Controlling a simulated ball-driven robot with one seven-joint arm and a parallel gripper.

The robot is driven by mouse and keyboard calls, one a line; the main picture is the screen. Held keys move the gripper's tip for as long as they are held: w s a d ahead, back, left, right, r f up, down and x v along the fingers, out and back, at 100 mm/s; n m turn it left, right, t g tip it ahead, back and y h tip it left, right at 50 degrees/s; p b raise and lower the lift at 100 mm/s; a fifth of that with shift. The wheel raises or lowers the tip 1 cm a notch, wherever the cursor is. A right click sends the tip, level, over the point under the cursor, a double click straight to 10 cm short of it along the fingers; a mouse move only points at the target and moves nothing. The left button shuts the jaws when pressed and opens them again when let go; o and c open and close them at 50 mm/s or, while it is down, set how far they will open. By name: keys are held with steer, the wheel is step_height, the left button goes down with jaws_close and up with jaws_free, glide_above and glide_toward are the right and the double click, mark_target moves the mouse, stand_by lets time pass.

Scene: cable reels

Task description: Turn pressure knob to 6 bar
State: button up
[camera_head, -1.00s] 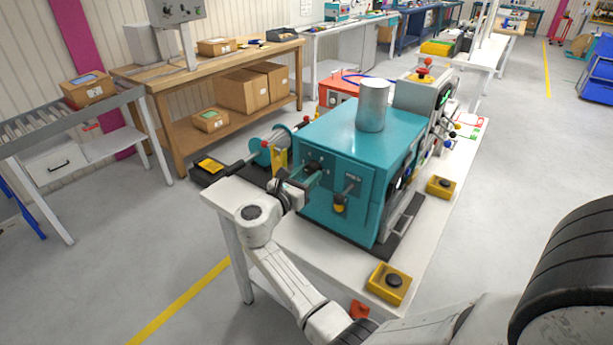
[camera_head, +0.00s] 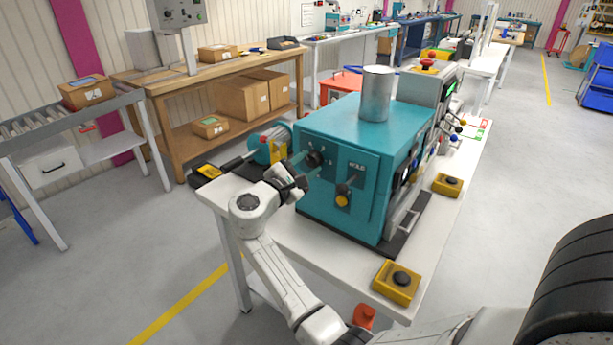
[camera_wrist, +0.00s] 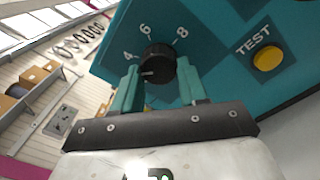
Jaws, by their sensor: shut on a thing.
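The black pressure knob (camera_wrist: 157,62) sits on the teal front panel of the machine (camera_head: 352,140), among the printed numbers 4, 6 and 8. In the head view, the knob (camera_head: 316,158) shows between the fingers of my gripper (camera_head: 306,164), which reaches in from the front left.
A yellow TEST button (camera_wrist: 267,58) is right of the knob. Yellow boxes with black buttons (camera_head: 397,281) lie along the white table's right side. A metal cylinder (camera_head: 376,94) stands on the machine.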

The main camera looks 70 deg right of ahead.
steer(key=m+b, duration=0.4)
steer(key=shift+w+f+m+b, duration=0.1)
steer(key=shift+f+m+b, duration=0.15)
steer(key=shift+m+b, duration=0.15)
steer(key=m+b, duration=0.7)
steer(key=b, duration=0.1)
steer(key=shift+r+m+g, duration=0.1)
steer(key=shift+m+g, duration=0.2)
steer(key=shift+r+m+b, duration=0.25)
steer(key=shift+m+b, duration=1.35)
steer(key=shift+m, duration=0.1)
steer(key=o, duration=1.1)
steer(key=shift+r, duration=0.1)
steer(key=shift+c, duration=0.2)
steer(key=shift+a, duration=0.1)
steer(key=v, duration=1)
steer(key=shift+w+a, duration=0.2)
steer(key=shift+a, duration=0.1)
